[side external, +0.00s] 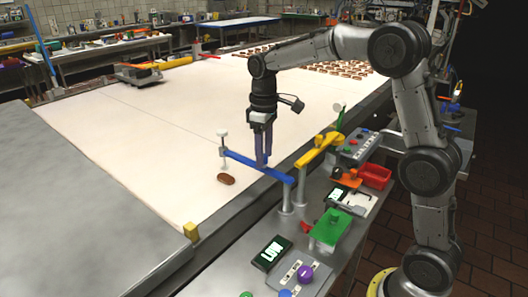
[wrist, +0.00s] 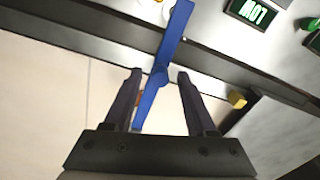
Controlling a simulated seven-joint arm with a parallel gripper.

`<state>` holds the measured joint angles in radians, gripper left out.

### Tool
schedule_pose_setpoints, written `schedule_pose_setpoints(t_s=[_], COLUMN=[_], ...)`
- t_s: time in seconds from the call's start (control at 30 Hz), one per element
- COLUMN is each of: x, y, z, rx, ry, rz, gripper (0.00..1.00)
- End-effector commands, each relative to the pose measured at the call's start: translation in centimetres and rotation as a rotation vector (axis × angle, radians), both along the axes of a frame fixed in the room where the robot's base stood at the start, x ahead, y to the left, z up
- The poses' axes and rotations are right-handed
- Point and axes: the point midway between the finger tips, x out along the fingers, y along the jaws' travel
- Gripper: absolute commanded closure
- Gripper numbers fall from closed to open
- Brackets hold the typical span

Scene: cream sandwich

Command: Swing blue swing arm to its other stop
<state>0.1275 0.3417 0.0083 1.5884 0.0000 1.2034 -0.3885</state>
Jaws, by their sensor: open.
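In the wrist view the blue bar (wrist: 164,70) runs between my gripper's two fingers. My gripper (side external: 264,162) points down at the bar, with one finger on each side and visible gaps to it in the wrist view (wrist: 156,75). It is open. Whether a finger touches the bar lower down I cannot tell.
A brown sandwich (side external: 226,179) lies on the white surface beside the blue arm. A yellow arm (side external: 318,148) stands to the right. A display reading LOW (side external: 272,253), a green block (side external: 329,229) and a red bin (side external: 375,176) are on the side bench. Many sandwiches (side external: 340,68) lie farther back.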

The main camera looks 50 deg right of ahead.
Motion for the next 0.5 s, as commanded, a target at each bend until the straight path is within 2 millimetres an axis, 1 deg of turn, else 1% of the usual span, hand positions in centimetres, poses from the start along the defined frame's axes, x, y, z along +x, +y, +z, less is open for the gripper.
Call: schedule_pose_setpoints(t_s=[0.07,0.17,0.3,0.4,0.5], x=[0.00,0.00,0.01,0.01,0.01], y=[0.00,0.00,0.00,-0.01,-0.01], z=[0.01,0.02,0.04,0.05,0.06], rx=[0.000,0.000,0.000,0.000,0.000], ry=[0.000,0.000,0.000,0.000,0.000], rz=[0.000,0.000,0.000,0.000,0.000], gripper=[0.43,0.60,0.85,1.00,1.00])
